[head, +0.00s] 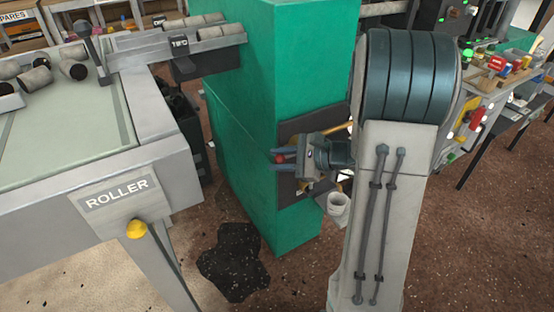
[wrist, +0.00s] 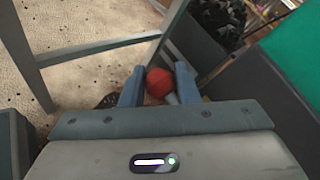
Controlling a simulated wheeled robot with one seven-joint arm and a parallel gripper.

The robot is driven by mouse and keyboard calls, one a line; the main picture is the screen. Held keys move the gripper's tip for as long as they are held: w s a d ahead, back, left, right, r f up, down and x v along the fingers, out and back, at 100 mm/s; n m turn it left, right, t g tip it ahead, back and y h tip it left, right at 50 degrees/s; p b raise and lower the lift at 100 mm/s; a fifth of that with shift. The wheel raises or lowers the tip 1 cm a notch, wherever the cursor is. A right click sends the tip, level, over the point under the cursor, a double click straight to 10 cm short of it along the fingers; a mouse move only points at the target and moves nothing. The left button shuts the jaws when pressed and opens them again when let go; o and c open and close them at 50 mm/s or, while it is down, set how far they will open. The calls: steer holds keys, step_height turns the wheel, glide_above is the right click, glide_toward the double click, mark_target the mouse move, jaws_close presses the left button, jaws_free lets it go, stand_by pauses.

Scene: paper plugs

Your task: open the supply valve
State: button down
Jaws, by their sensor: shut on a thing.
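My gripper (head: 279,159) is at the side of the green machine cabinet (head: 240,130), in front of a dark panel on it. Its two blue fingers are shut on a red knob (head: 281,158). In the wrist view the red knob (wrist: 159,82) sits between the two fingertips (wrist: 158,86), with a pale stem beside it. I take the red knob to be the valve's handle, but no label shows. The rest of the valve is mostly hidden behind my gripper and arm.
The roller table (head: 165,165) with a yellow knob (head: 136,229) stands at the left, paper plugs (head: 36,79) on top. A dark stain (head: 233,263) marks the floor. A bench with coloured parts (head: 500,75) is at the right.

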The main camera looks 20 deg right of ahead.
steer(key=c, duration=1.1)
jaws_free()
steer(key=shift+d+f, duration=0.2)
steer(key=shift+f, duration=0.2)
steer(key=shift+r, duration=0.1)
steer(key=shift+s+d+r, duration=0.15)
steer(key=shift+r, duration=0.05)
steer(key=p+v, duration=0.3)
steer(key=v, duration=1)
steer(key=shift+s, duration=0.2)
